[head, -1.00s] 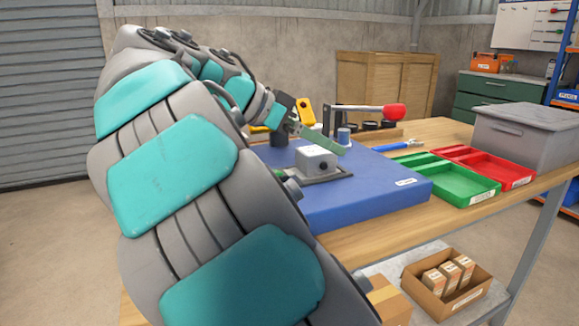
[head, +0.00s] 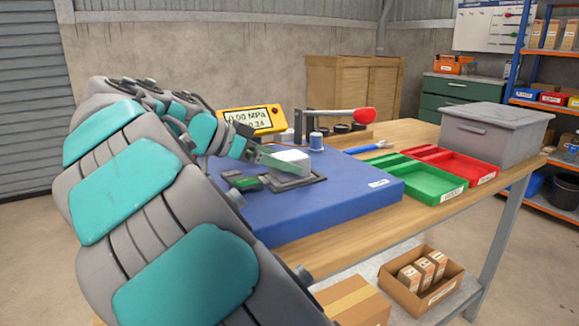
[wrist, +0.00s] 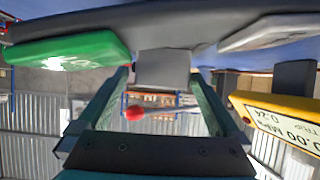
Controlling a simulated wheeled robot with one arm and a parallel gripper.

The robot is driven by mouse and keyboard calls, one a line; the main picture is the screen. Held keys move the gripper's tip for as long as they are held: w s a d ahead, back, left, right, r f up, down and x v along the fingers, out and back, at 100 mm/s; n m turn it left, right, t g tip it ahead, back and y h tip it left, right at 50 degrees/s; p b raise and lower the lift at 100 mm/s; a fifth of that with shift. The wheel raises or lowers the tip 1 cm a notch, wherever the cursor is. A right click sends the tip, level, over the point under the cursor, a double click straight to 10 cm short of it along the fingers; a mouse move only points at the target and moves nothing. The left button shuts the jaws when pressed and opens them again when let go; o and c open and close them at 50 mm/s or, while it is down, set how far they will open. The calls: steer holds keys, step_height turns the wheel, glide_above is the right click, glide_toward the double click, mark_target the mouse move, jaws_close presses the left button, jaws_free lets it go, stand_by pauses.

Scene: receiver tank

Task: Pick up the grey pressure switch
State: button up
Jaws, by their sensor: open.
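The grey pressure switch (head: 292,159) is a pale boxy block on a dark grey plate (head: 300,182) on the blue mat. My gripper (head: 285,166) is low at the switch, with one green finger across its near side in the head view. In the upside-down wrist view, my gripper (wrist: 161,80) is open, and the grey block (wrist: 163,66) shows between its two fingertips. I cannot tell whether the fingers touch it. The far finger is hidden in the head view.
A yellow pressure display (head: 252,120) stands behind the mat (head: 340,200). A red-knobbed lever (head: 364,115) and a blue-topped cylinder (head: 316,141) are close behind the switch. Green (head: 432,183) and red trays (head: 470,166) stand right.

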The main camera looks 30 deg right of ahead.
steer(key=x, duration=0.3)
steer(key=shift+d+f, duration=0.1)
steer(key=shift+f, duration=0.05)
steer(key=shift+w, duration=0.1)
steer(key=shift+c, duration=0.2)
jaws_close()
stand_by(0.4)
